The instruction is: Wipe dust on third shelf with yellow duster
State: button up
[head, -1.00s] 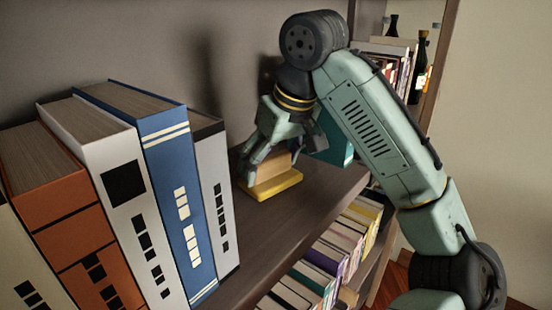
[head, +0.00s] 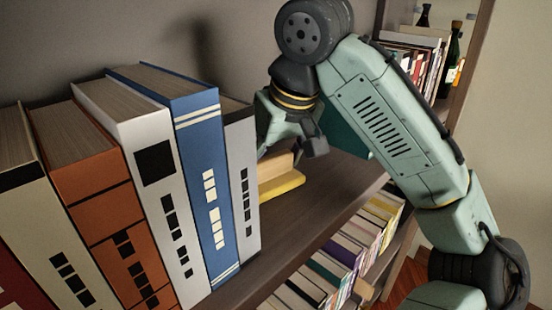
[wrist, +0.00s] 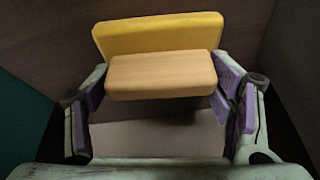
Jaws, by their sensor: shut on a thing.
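The yellow duster has a yellow pad (head: 284,187) under a tan wooden block (head: 277,167). It rests on or just above the brown shelf board (head: 318,192), beside the row of books, and its left end is hidden behind the end book. My gripper (head: 287,150) is shut on the block from above. In the wrist view the block (wrist: 162,75) sits between my purple-padded fingers, with the yellow pad (wrist: 158,34) beyond it. I cannot make out dust on the board in these frames.
Large upright books, with a grey one (head: 243,190) at the end and a blue one (head: 208,185) beside it, fill the left. A teal object (head: 346,132) stands behind my arm at right. A lower shelf holds several books (head: 345,250). Bare board lies right of the duster.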

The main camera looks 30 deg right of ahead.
jog(key=shift+s+a+f, duration=0.1)
jog(key=shift+s+a, duration=0.2)
jog(key=shift+a, duration=0.55)
jog(key=shift+s+a+f, duration=0.1)
jog(key=shift+s+a, duration=0.15)
jog(key=shift+a, duration=0.55)
jog(key=shift+w+a+f, duration=0.1)
jog(key=shift+w+a, duration=0.1)
jog(key=shift+w, duration=0.3)
jog(key=shift+w+a, duration=0.15)
jog(key=shift+w, duration=0.35)
jog(key=shift+w+d, duration=0.4)
jog(key=shift+d, duration=0.7)
jog(key=shift+w+d, duration=0.45)
jog(key=shift+d, duration=0.7)
jog(key=shift+w+d, duration=0.4)
jog(key=shift+d, duration=0.7)
jog(key=shift+w+d, duration=0.6)
jog(key=shift+d, duration=1)
jog(key=shift+w+d, duration=0.55)
jog(key=shift+d, duration=1.05)
jog(key=shift+w+d, duration=0.6)
jog(key=shift+d, duration=1)
jog(key=shift+s+a, duration=0.6)
jog(key=shift+a, duration=1.05)
jog(key=shift+s+a, duration=0.6)
jog(key=shift+a, duration=1.1)
jog(key=shift+s+a, duration=0.6)
jog(key=shift+a, duration=1.05)
